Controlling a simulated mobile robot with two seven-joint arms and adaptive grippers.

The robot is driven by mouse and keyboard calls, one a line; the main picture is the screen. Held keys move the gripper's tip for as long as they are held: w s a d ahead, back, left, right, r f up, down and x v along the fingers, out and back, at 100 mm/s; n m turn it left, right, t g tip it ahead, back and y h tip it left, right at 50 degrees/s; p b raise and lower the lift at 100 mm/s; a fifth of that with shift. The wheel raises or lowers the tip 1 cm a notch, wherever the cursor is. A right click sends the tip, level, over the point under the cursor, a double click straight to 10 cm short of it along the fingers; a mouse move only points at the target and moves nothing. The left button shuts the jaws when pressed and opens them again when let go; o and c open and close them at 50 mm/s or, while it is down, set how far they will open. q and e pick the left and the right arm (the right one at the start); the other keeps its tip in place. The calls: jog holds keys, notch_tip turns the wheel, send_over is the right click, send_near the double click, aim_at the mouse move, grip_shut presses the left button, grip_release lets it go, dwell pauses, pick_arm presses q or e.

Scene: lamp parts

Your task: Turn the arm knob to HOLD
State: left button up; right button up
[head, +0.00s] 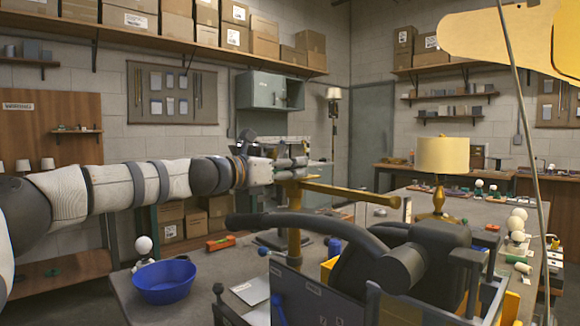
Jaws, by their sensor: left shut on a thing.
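My left arm reaches in from the left, and my left gripper (303,169) is at the head of an upright brass post (294,238). It is shut on a small part there, most likely the arm knob, which the fingers largely hide. A brass arm (352,194) runs nearly level from the post head to the right. The post rises from a dark base on the grey workbench. No HOLD mark can be read at this distance. My right gripper does not show.
A blue bowl (164,281) and an orange level (221,242) lie on the workbench at left. A large dark curved object (400,250) blocks the front middle. A brass lamp with cream shade (442,155) stands behind it. A thin rod and pale yellow shape hang close at right.

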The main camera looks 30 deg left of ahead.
pick_arm(q)
jog(key=shift+c, duration=0.2)
jog(key=o, duration=1.2)
jog(key=v, duration=0.7)
jog(key=shift+s, duration=0.25)
